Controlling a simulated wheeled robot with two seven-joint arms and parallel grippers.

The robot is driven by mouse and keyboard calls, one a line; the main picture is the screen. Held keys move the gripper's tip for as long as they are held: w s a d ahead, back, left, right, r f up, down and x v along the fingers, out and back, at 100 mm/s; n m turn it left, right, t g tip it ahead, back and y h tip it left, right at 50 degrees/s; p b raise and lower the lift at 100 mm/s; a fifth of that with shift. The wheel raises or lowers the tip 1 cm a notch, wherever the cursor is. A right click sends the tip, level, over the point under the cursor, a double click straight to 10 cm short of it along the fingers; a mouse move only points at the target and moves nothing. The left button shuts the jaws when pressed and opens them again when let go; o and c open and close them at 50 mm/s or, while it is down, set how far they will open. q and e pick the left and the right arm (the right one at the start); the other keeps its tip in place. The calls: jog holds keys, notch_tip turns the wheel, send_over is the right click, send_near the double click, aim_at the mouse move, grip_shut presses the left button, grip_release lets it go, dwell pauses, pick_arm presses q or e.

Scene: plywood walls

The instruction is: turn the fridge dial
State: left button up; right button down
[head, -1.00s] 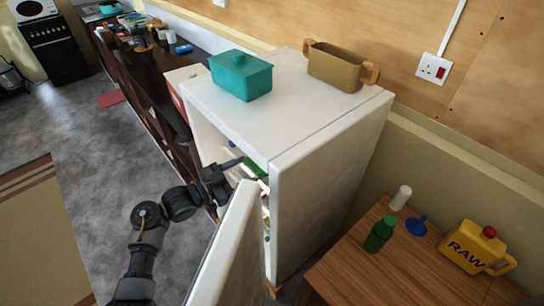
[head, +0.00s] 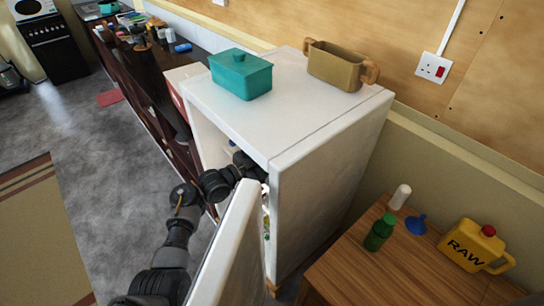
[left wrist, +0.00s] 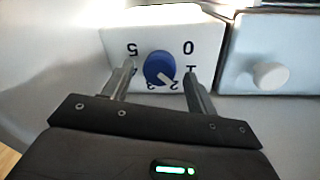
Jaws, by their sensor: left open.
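The white fridge (head: 325,185) stands by the wall with its door (head: 232,245) swung open. The blue fridge dial (left wrist: 160,68) is on a white box with numbers around it, shown upside down in the left wrist view. My left gripper (left wrist: 159,75) is open, one finger on either side of the dial; I cannot tell whether they touch it. In the head view my left arm reaches into the fridge and the gripper itself is hidden inside. My right gripper is not in view.
A white drawer with a round knob (left wrist: 270,75) is right beside the dial box. A teal lidded dish (head: 241,76) and a brown two-handled pot (head: 338,66) stand on the fridge. A wooden table (head: 375,275) with bottles is at the right.

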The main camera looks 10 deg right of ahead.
pick_arm(q)
jog(key=shift+d, duration=0.2)
jog(key=c, duration=1)
jog(key=shift+n, duration=0.3)
